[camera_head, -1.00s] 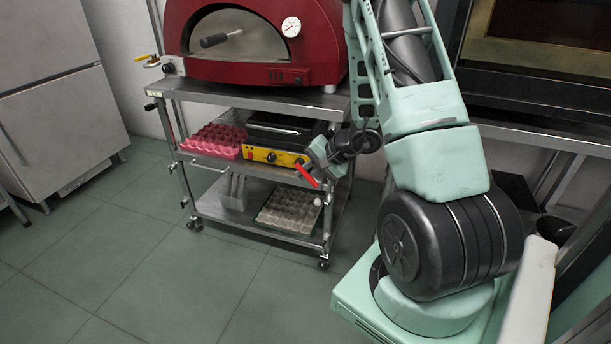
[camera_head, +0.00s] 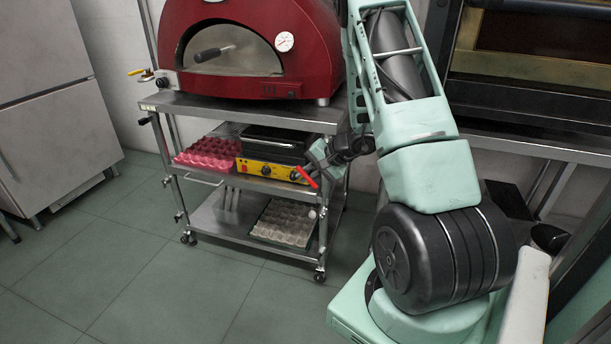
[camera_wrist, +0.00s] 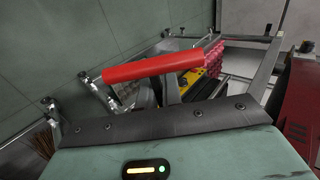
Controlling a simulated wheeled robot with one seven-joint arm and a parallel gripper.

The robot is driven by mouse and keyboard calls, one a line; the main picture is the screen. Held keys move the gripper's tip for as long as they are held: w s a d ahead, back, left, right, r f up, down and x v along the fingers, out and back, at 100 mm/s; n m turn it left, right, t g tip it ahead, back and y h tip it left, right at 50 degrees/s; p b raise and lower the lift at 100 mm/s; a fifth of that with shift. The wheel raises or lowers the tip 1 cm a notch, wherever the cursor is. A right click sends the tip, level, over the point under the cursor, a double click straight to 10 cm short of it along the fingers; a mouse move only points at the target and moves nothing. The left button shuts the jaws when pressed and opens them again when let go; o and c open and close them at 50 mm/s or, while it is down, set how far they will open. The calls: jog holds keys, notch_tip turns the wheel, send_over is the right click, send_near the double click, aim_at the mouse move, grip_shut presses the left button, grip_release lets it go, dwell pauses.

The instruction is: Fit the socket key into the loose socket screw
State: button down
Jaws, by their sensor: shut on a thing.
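My gripper (camera_head: 318,158) is shut on the red-handled socket key (camera_head: 306,177), in front of the cart's right side, around the height of the middle shelf. In the wrist view the key's red handle (camera_wrist: 152,68) lies across the picture in front of the dark fingers. The key's working end cannot be made out. The loose socket screw cannot be identified for sure in either view. I cannot tell whether the key touches the cart.
The steel cart (camera_head: 250,113) carries a red oven (camera_head: 262,80). Its middle shelf holds a red egg tray (camera_head: 207,152) and a yellow-fronted appliance (camera_head: 266,170); a pale egg tray (camera_head: 286,222) is below. The floor (camera_head: 110,270) at left is clear.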

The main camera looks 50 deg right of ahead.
jog(key=shift+w+d+b, duration=0.15)
jog(key=shift+d+b, duration=0.1)
jog(key=shift+b, duration=0.2)
jog(key=shift+b, duration=1.05)
dwell(0.6)
jog(key=shift+w+d+b, duration=0.2)
jog(key=shift+d+b, duration=0.1)
jog(key=shift+d, duration=0.2)
dwell(0.6)
jog(key=shift+b, duration=0.5)
jog(key=shift+w+d+b, duration=0.1)
jog(key=shift+d+b, duration=0.2)
jog(key=shift+b, duration=0.05)
dwell(0.8)
jog(key=shift+b, duration=0.5)
jog(key=shift+w+d+b, duration=0.2)
jog(key=shift+d+b, duration=0.25)
jog(key=shift+d, duration=0.05)
jog(key=shift+w+d+b, duration=0.2)
jog(key=shift+d+b, duration=0.2)
jog(key=shift+d, duration=0.05)
dwell(1.7)
